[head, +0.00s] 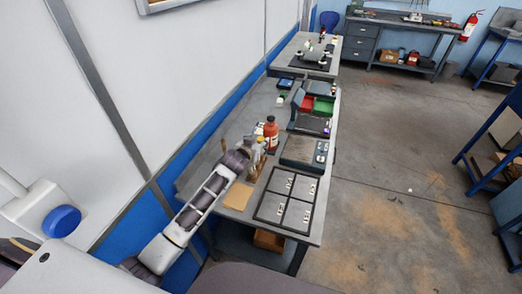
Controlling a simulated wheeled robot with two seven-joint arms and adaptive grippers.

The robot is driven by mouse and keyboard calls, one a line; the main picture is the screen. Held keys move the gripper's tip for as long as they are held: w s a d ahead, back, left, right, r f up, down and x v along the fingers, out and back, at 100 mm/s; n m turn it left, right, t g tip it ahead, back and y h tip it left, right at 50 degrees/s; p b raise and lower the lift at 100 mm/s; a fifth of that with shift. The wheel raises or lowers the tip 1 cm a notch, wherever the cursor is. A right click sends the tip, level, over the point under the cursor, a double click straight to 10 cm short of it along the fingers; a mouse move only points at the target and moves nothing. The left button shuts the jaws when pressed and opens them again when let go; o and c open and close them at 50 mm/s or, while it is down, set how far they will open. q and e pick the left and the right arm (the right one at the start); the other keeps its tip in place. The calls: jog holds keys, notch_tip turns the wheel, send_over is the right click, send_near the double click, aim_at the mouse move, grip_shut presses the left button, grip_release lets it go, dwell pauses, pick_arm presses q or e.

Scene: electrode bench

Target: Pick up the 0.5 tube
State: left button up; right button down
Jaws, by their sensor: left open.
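My left arm reaches in from the lower left over the near end of the grey bench (240,203). My left gripper (257,163) is open, beside a cluster of small items. A red-orange bottle (271,131) and a small yellowish container (259,143) stand close by it. The fingers are small and partly merge with these items. I cannot pick out the 0.5 tube; it is too small or hidden in the cluster. My right gripper is not in view.
A grey flat device (303,152) sits behind the mat. A tan sheet (238,196) lies near the front left. The wall runs along the bench's left side; open floor lies right.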

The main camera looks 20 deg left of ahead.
aim_at(260, 139)
pick_arm(q)
jog(key=shift+x, duration=1.5)
grip_shut()
